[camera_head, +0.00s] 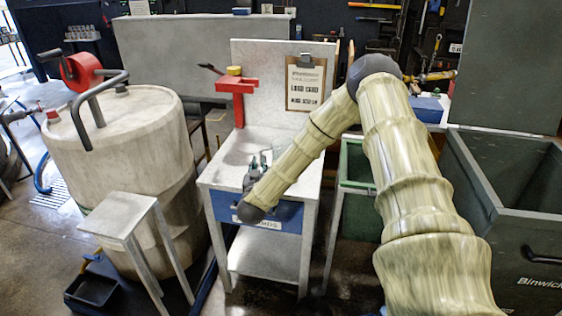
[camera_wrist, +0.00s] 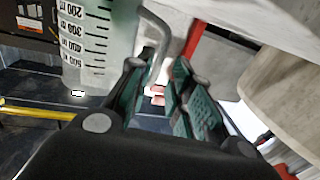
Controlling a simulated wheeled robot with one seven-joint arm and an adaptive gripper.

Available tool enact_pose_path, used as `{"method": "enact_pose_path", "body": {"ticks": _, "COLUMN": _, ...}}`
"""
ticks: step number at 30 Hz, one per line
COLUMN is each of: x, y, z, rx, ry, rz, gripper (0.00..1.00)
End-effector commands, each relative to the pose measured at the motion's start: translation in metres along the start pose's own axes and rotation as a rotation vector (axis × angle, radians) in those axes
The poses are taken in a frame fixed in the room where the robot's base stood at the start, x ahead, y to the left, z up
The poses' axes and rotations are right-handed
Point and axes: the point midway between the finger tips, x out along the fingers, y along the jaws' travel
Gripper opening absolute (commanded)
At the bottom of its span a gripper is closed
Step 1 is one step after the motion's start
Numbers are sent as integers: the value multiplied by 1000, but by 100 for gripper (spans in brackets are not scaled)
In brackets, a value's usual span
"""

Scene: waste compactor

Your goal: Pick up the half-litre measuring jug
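In the head view my gripper (camera_head: 256,168) is low over the small bench (camera_head: 228,172). The jug cannot be made out clearly there, as my wrist and gripper are in the way.
A red stand (camera_head: 238,88) and a clipboard (camera_head: 305,82) are at the back of the bench. A large drum (camera_head: 125,150) and a stool (camera_head: 120,220) stand to the left. A green bin (camera_head: 358,165) and an open dark container (camera_head: 510,235) are to the right.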

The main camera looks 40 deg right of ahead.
Motion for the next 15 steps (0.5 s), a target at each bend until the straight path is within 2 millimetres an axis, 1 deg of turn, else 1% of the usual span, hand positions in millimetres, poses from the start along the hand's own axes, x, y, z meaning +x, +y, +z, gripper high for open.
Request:
{"method": "enact_pose_path", "body": {"ticks": 5, "x": 12, "y": 2, "z": -2, "rx": 1, "ry": 0, "rz": 0, "gripper": 21}}
{"method": "enact_pose_path", "body": {"ticks": 12, "x": 42, "y": 4, "z": -2, "rx": 0, "ry": -1, "rz": 0, "gripper": 21}}
{"method": "enact_pose_path", "body": {"ticks": 15, "x": 50, "y": 4, "z": -2, "rx": 0, "ry": -1, "rz": 0, "gripper": 21}}
